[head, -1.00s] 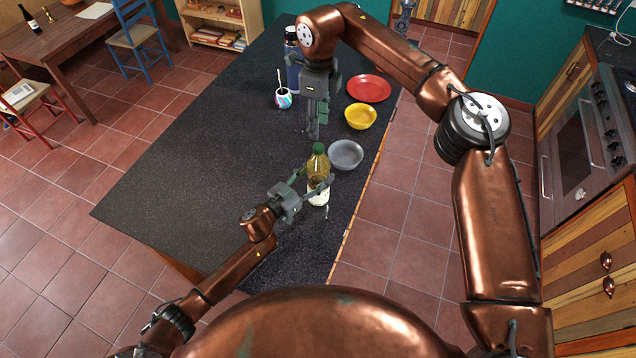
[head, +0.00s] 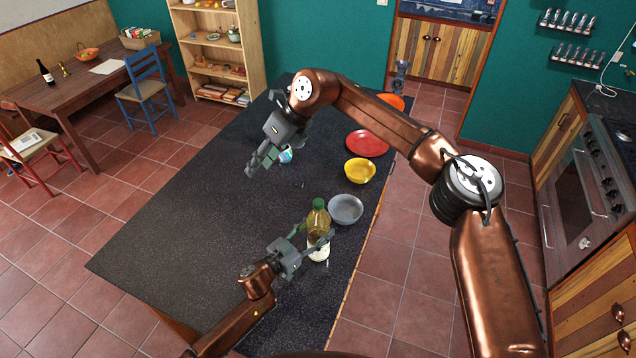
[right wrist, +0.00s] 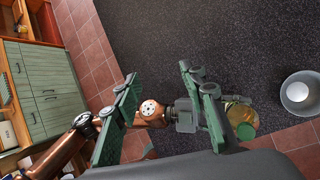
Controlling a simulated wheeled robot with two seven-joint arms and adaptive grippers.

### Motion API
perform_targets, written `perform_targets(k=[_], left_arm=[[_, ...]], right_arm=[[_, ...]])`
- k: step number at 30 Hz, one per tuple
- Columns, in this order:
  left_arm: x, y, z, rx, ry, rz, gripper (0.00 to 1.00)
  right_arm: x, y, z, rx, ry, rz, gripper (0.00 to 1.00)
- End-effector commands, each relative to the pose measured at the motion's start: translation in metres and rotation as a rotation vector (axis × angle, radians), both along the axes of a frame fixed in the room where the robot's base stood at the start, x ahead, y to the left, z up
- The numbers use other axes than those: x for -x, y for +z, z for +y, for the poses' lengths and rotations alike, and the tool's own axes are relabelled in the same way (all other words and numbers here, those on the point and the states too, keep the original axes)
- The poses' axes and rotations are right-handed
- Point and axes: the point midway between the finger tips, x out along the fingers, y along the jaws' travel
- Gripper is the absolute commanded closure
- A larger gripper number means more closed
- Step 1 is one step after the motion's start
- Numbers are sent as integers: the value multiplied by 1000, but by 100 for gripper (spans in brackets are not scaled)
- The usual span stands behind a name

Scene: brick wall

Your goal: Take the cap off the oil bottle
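The oil bottle (head: 318,247) stands upright on the dark counter (head: 190,230) in the head view, with its green cap (head: 319,204) on top. My left gripper (head: 316,234) is closed around the bottle's body from the left, one finger passing in front of it. My right gripper (head: 258,164) is open and empty, above the counter, up and left of the bottle, pointing down-left. In the right wrist view its two fingers (right wrist: 160,112) are wide apart with nothing between them. The bottle (right wrist: 239,113) and green cap (right wrist: 245,131) show there beyond the right-hand finger.
A grey bowl (head: 346,209) stands close to the bottle's right. A yellow bowl (head: 359,171), red plate (head: 367,144) and orange bowl (head: 391,103) lie further back along the right edge. The counter's left side is clear.

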Motion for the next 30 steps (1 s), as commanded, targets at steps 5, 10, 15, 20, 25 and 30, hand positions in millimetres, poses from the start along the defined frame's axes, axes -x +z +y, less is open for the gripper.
perform_targets(k=[5, 10, 15, 20, 25, 30], left_arm=[[0, 0, 0, -1, 1, 1, 100], [0, 0, 1, -1, 1, 1, 100], [0, 0, 1, -1, 1, 1, 100], [0, 0, 1, -1, 2, 1, 100], [0, 0, 1, -1, 2, 0, 100], [0, 0, 1, -1, 1, 0, 100]], right_arm=[[-2, 59, 59, -311, -169, 116, 62], [-12, 129, 97, -615, -351, 296, 62], [-35, 205, 110, -920, -554, 549, 62], [-74, 268, 97, -1205, -772, 868, 62], [-129, 306, 58, -1479, -1031, 1283, 62], [-184, 299, 8, -1699, -1307, 1730, 62]])
